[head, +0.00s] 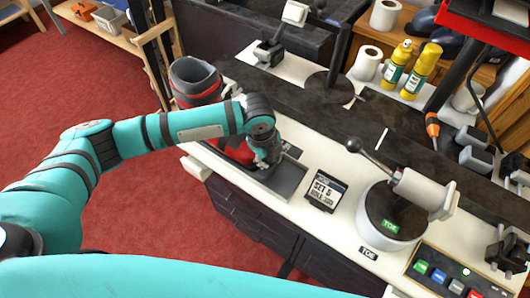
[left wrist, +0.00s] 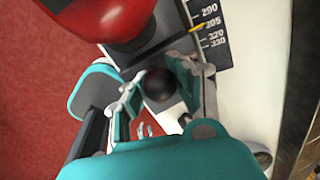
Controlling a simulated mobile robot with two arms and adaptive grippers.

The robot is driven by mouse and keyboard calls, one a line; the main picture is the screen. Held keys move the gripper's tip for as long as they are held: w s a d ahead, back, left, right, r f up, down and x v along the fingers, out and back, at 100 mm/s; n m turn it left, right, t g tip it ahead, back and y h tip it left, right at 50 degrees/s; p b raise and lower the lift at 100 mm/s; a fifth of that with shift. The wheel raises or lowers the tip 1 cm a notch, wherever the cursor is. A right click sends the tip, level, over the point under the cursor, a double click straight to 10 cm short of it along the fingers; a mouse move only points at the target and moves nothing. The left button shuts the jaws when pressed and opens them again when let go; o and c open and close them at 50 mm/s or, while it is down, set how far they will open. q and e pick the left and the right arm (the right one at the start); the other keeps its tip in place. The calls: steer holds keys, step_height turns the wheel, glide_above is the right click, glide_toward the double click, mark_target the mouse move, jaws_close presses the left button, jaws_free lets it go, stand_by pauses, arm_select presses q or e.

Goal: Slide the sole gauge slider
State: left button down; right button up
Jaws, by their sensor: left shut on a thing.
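The sole gauge (head: 285,183) is a dark flat plate on the white bench top, beside a red rounded thing (head: 233,148). In the left wrist view its scale (left wrist: 212,40) shows numbers from about 290 to 330, with a yellow pointer (left wrist: 197,27) near 305. The slider's round black knob (left wrist: 158,84) sits between my left gripper's fingers. My left gripper (head: 265,162) is shut on this knob; it also shows in the left wrist view (left wrist: 154,88). In the head view the gripper hides the knob. My right gripper is not in view.
A small sign reading "SET 5" with a blurred lower line (head: 325,191) stands right of the gauge. Farther right are a white drum marked "TOE" (head: 392,218) with a ball-ended lever and a button panel (head: 440,273). A dark bin (head: 195,80) stands behind the arm.

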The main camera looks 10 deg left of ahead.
arm_select(q)
steer(key=d, duration=0.2)
steer(key=s+d+p, duration=0.1)
steer(key=d, duration=0.1)
steer(key=s+d, duration=0.1)
steer(key=d, duration=0.1)
steer(key=shift+s+d+r+p, duration=0.1)
steer(key=shift+s+r+p, duration=0.1)
steer(key=shift+r+p, duration=0.15)
steer(key=shift+d, duration=0.3)
steer(key=shift+a+f, duration=0.1)
steer(key=c, duration=1.5)
jaws_free()
steer(key=o, duration=0.6)
steer(key=shift+s, duration=0.25)
steer(key=shift+c, duration=0.2)
steer(key=shift+w+a, duration=0.1)
steer(key=shift+w, duration=0.05)
step_height(320, 180, up, 12)
steer(key=s+a, duration=0.1)
steer(key=s, duration=0.1)
steer(key=shift+f, duration=0.15)
